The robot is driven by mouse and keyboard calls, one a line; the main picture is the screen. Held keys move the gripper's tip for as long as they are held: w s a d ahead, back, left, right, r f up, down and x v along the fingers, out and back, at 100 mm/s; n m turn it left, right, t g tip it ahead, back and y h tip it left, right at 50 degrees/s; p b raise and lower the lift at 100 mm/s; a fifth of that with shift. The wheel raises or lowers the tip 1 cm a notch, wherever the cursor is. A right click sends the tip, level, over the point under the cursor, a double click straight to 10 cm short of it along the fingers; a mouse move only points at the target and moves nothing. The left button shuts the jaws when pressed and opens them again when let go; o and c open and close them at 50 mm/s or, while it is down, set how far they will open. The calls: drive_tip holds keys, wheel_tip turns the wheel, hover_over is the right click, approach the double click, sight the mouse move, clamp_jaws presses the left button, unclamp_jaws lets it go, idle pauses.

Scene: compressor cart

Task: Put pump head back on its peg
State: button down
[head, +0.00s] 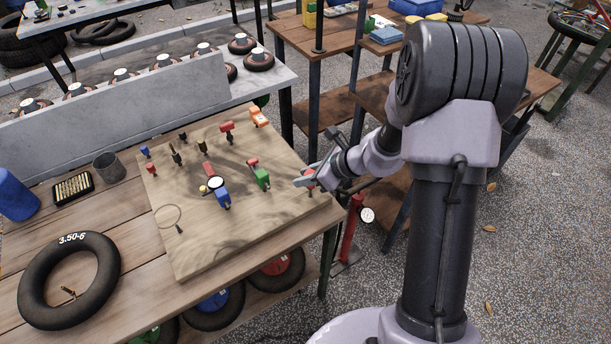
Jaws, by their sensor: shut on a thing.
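A wooden peg board (190,255) lies on the workbench with several small coloured heads and fittings on it. My gripper (304,181) is over the board's right edge, to the right of the green head (261,178). It is shut on a small red piece (310,174), which I take to be the pump head; the fingers hide most of it. I cannot tell whether it touches the board. A blue head (222,197), a red one (227,129) and an orange one (258,117) are on the board. I cannot make out which peg is bare.
A red floor pump (349,230) with a white gauge (367,215) stands beside the bench's right end. A black tyre (69,281), a dark cup (107,166) and a blue cylinder (15,195) are on the bench at left. A grey panel (120,108) runs behind the board.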

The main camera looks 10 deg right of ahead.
drive_tip(key=shift+f+b, duration=1)
drive_tip(key=shift+f, duration=0.1)
drive_tip(key=c, duration=1.1)
unclamp_jaws()
drive_tip(key=shift+o, duration=0.2)
drive_tip(key=p+v, duration=0.7)
drive_tip(key=v, duration=1)
drive_tip(key=shift+d, duration=0.2)
drive_tip(key=shift+s+r, duration=0.1)
drive_tip(key=shift+s, duration=0.05)
